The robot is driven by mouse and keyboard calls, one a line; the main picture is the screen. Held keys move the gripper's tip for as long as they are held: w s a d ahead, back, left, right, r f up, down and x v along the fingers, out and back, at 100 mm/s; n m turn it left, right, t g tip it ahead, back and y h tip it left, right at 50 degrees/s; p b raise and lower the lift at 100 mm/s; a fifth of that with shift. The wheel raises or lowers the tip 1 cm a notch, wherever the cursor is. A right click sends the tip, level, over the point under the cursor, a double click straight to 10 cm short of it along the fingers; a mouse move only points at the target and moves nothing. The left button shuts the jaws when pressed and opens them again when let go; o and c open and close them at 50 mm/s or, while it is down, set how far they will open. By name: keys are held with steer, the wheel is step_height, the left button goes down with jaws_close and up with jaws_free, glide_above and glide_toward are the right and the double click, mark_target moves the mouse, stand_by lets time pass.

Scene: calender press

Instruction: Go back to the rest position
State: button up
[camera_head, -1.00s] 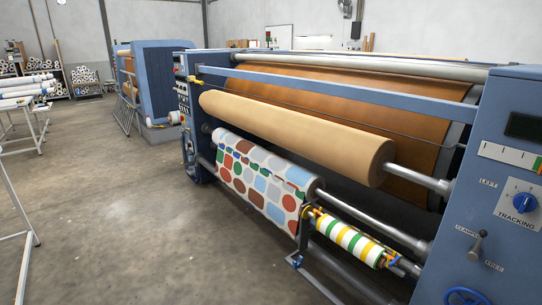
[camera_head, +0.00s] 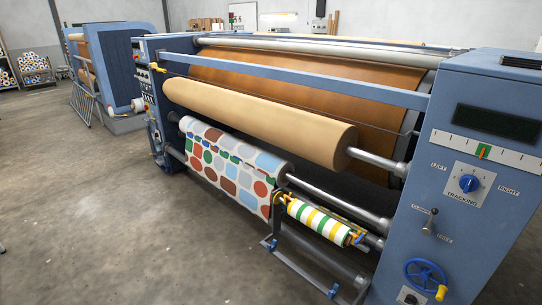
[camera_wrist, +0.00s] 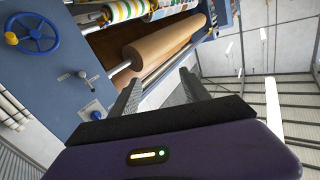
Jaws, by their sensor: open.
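My gripper (camera_wrist: 160,92) shows in the wrist view with its two dark fingers spread apart and nothing between them. Its fingers point toward the calender press, which appears tilted in that view. The head view does not show my gripper. The press's blue control cabinet (camera_head: 463,145) stands at the right of the head view, with a tracking knob (camera_head: 469,185), a clamp lever (camera_head: 431,222) and a blue handwheel (camera_head: 425,279). The handwheel also shows in the wrist view (camera_wrist: 34,33).
A brown paper roll (camera_head: 255,118) and a patterned fabric roll (camera_head: 230,162) sit on the press. Another blue machine (camera_head: 128,68) stands at the back left. The concrete floor (camera_head: 90,210) at left is clear.

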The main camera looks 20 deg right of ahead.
steer(key=s+a+r+n+g+y+p, duration=0.2)
steer(key=s+a+r+n+y+p, duration=0.2)
steer(key=s+a+r, duration=0.4)
steer(key=s+a, duration=0.1)
steer(key=s, duration=0.3)
steer(key=shift+s+a+r+g, duration=0.2)
steer(key=shift+a+r+g, duration=0.1)
steer(key=shift+a+g, duration=0.1)
